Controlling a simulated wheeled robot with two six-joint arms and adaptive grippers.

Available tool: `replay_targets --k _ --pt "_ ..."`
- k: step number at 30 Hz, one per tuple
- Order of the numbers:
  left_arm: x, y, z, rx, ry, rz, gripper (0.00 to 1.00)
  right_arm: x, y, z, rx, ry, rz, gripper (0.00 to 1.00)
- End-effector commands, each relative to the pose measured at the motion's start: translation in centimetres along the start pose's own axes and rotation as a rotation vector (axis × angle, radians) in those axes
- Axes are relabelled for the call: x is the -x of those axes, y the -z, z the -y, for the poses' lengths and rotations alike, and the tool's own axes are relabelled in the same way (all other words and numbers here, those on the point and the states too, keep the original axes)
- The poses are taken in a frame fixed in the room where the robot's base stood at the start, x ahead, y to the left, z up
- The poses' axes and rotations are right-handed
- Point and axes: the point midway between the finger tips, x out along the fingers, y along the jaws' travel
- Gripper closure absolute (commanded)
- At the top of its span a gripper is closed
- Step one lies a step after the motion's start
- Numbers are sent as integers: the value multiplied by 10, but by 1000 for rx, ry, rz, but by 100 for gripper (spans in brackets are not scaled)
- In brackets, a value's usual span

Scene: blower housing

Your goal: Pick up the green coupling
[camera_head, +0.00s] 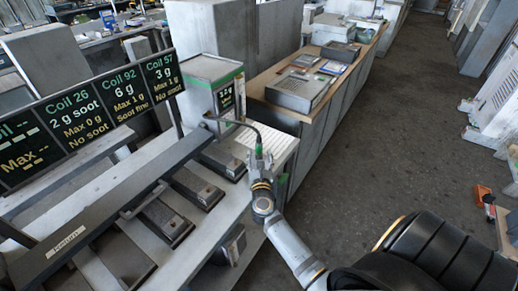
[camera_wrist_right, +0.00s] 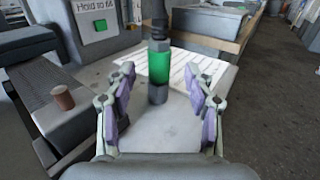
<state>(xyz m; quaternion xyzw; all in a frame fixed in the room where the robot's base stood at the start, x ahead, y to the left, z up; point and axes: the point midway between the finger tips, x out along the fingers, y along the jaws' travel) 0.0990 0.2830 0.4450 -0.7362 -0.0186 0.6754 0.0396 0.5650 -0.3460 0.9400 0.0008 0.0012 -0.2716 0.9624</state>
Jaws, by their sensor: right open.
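The green coupling (camera_wrist_right: 159,66) is upright in the right wrist view, a bright green band between a dark top and a grey lower end. In the head view the coupling (camera_head: 259,151) looks small, with a dark cable arching to its top from the left. My right gripper (camera_wrist_right: 160,90) is open, with one purple-padded finger on each side of the coupling's line. The fingers look apart from it; the exact depth gap cannot be told. In the head view my right gripper (camera_head: 261,172) is just below the coupling, small and partly merged with it. My left gripper is not in view.
A pale bench top with a printed sheet (camera_head: 280,145) lies around the coupling. A grey box with a green rim (camera_head: 212,82) stands behind it. Dark blocks (camera_head: 167,222) and a long dark rail (camera_head: 95,215) are to the left. A brown cylinder (camera_wrist_right: 63,98) stands at left.

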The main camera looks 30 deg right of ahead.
Motion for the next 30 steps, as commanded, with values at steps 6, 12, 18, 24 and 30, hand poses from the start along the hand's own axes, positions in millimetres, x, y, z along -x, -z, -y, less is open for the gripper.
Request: replay_targets --k 6,12,18,24,30 --pt "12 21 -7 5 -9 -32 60 -36 -3 0 2 0 3 47" --pt "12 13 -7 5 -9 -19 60 -51 -1 0 0 0 1 47" --pt "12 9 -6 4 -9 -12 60 -50 0 0 0 0 1 52" --pt "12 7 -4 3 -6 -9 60 -50 0 0 0 0 1 79" --pt "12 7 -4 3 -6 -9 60 -50 0 0 0 0 0 100"
